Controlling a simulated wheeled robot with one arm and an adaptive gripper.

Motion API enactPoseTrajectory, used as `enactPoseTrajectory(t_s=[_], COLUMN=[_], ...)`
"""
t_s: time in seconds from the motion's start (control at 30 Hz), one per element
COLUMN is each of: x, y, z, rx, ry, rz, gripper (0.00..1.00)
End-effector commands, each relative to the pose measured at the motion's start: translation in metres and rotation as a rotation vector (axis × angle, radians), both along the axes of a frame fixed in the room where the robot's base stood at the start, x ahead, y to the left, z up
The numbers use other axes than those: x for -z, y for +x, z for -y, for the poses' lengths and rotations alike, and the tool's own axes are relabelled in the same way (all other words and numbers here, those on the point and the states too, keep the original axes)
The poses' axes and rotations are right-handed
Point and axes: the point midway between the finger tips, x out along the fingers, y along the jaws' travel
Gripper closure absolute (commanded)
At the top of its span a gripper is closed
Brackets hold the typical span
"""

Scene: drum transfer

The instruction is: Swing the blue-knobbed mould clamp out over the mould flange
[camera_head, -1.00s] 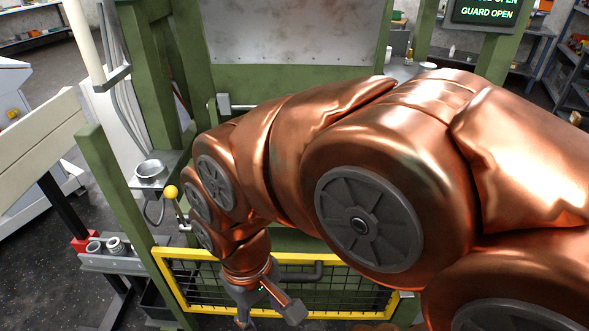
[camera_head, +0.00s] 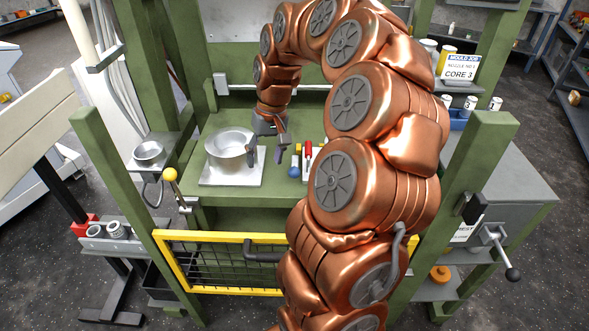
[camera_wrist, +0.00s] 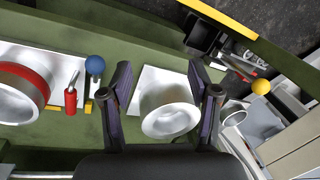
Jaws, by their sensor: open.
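The knob also shows in the wrist view (camera_wrist: 95,66), in the gap between two mould plates, left of my fingers. A red-handled part (camera_wrist: 71,98) stands beside it. A silver round mould (camera_head: 228,143) sits on a pale square plate at left. A second round mould with a red band (camera_wrist: 30,82) is at the wrist view's left edge, hidden by my arm in the head view. My gripper (camera_head: 266,153) is open and empty, above the bed between mould and knob.
A yellow-framed mesh guard (camera_head: 222,236) crosses the front of the bed. A yellow-ball lever (camera_head: 170,175) stands at the front left post. Green posts (camera_head: 462,185) flank the bed. Bare green bed (camera_head: 235,196) lies in front of the silver mould.

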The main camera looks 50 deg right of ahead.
Motion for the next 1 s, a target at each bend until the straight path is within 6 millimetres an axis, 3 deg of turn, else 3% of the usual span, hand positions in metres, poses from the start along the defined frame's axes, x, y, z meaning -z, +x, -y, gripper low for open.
enactPoseTrajectory(t_s=[0.03,0.1,0.2,0.33,0.57,1.0], x=[0.006,0.015,0.025,0.035,0.048,0.103], y=[0.002,0.002,-0.001,-0.006,-0.008,-0.001], z=[0.024,0.052,0.085,0.11,0.118,0.109], rx=[0.048,0.103,0.168,0.219,0.24,0.239], ry=[0.005,0.007,0.008,0.007,0.008,0.007], rz=[0.004,0.004,0.007,0.001,0.0,0.0], gripper=[0.39,0.39,0.39,0.39,0.39,0.39])
